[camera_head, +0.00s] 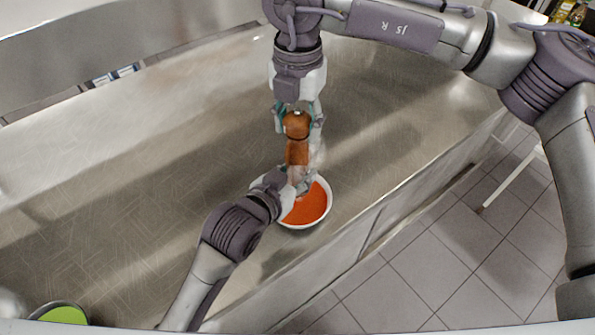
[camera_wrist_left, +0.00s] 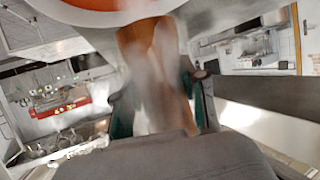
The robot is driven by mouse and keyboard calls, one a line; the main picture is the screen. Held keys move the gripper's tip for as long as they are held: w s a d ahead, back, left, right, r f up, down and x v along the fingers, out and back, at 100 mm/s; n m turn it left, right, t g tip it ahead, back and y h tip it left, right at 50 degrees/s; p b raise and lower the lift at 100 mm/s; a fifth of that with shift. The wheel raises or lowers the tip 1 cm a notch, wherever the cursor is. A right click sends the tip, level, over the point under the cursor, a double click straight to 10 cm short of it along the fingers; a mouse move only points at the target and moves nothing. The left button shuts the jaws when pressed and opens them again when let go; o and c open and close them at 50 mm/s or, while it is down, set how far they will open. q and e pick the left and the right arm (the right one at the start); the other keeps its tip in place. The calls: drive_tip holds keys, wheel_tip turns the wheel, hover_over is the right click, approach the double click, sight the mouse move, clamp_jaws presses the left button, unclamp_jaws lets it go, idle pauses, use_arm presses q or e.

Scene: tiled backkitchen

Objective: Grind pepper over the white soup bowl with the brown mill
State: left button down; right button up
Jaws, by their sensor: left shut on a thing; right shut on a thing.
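The brown mill (camera_head: 297,151) is upright above the white soup bowl (camera_head: 328,212), which holds orange-red soup (camera_head: 308,207) and stands on the metal counter. My right gripper (camera_head: 297,119), coming from above, is shut on the mill's rounded top. My left gripper (camera_head: 298,183), coming from the lower left, is shut on the mill's lower part. In the left wrist view the mill (camera_wrist_left: 152,75) shows between the left gripper's fingers (camera_wrist_left: 160,108), with the bowl (camera_wrist_left: 100,14) at the top edge. The mill's lower end is partly hidden by the left gripper in the head view.
The steel counter (camera_head: 130,190) is clear to the left of the bowl. A green round container (camera_head: 64,314) stands at the lower left. The counter's front edge runs along the right, with tiled floor (camera_head: 430,265) beyond. Bottles (camera_head: 570,12) show at the far upper right.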

drive_tip(key=m, duration=0.8)
drive_tip(key=o, duration=1)
drive_tip(key=shift+r, duration=3.5)
